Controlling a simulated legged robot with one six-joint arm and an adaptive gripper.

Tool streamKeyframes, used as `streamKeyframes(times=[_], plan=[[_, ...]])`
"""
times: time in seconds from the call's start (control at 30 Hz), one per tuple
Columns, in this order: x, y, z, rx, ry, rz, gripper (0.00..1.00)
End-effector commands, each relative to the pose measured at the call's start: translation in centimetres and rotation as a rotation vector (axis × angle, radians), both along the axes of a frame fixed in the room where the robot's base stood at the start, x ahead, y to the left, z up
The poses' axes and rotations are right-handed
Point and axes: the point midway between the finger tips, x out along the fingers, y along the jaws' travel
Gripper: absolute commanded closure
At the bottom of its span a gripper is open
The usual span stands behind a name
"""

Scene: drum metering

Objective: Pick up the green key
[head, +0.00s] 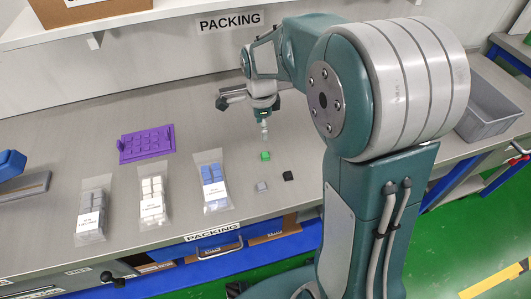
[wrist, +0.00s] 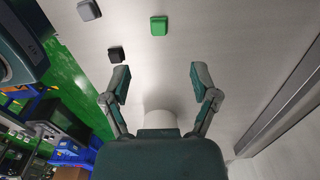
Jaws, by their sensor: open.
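The green key (head: 265,156) is a small block lying on the grey bench; it also shows at the top of the wrist view (wrist: 158,25). My gripper (head: 263,125) is above the bench in the head view, close behind the green key. In the wrist view my gripper (wrist: 158,83) has its two fingers spread wide, with nothing between them. The green key lies beyond the fingertips there, apart from both.
A grey key (head: 262,186) and a black key (head: 288,176) lie near the green one. Bags of grey (head: 93,205), white (head: 152,200) and blue keys (head: 214,180) and a purple tray (head: 146,144) lie left. A grey bin (head: 490,108) stands right.

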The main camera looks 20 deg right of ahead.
Motion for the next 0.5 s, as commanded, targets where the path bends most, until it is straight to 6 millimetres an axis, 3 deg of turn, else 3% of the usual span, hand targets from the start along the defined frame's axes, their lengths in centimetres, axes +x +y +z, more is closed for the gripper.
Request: streamKeyframes(times=[0.3, 0.5], plan=[[0.1, -0.8, -4.5, 0.008, 0.007, -0.018, 0.23], [0.0, -0.8, -6.2, 0.006, 0.005, -0.017, 0.23]])
